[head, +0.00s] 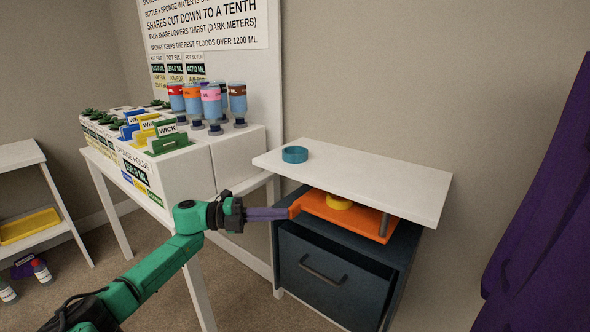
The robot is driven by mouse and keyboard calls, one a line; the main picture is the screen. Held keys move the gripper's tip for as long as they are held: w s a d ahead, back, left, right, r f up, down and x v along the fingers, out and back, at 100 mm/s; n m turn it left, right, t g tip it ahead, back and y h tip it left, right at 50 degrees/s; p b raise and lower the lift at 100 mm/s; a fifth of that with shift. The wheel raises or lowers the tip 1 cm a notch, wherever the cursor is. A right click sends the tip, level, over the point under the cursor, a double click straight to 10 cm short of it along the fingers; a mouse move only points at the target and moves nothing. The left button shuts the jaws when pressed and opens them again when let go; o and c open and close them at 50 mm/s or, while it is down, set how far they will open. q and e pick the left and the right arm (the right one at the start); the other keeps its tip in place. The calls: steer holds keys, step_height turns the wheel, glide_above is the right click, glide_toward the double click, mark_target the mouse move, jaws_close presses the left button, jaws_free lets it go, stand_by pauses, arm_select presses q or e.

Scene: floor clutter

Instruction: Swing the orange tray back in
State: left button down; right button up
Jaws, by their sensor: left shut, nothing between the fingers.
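The orange tray (362,223) sits between the white top (390,180) and the dark blue cabinet, beside a grey post (384,226) at its right. Part of it sticks out past the front edge of the white top. A yellow round thing (339,202) rests on it, partly hidden by the white top. A narrow orange tab (295,208) points left from the tray. My left gripper (287,213) has purple fingers, shut and empty, with their tips at this tab. I cannot tell whether they touch it. My right gripper is not in view.
The dark blue drawer (315,292) with a grey handle is below the tray. A teal ring (295,154) lies on the white top. A white table (186,180) with bottles and labelled blocks stands left. A purple cloth (545,220) hangs at right.

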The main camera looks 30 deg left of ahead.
arm_select(q)
step_height(320, 180, up, 20)
steer(key=p, duration=0.4)
steer(key=shift+f, duration=0.25)
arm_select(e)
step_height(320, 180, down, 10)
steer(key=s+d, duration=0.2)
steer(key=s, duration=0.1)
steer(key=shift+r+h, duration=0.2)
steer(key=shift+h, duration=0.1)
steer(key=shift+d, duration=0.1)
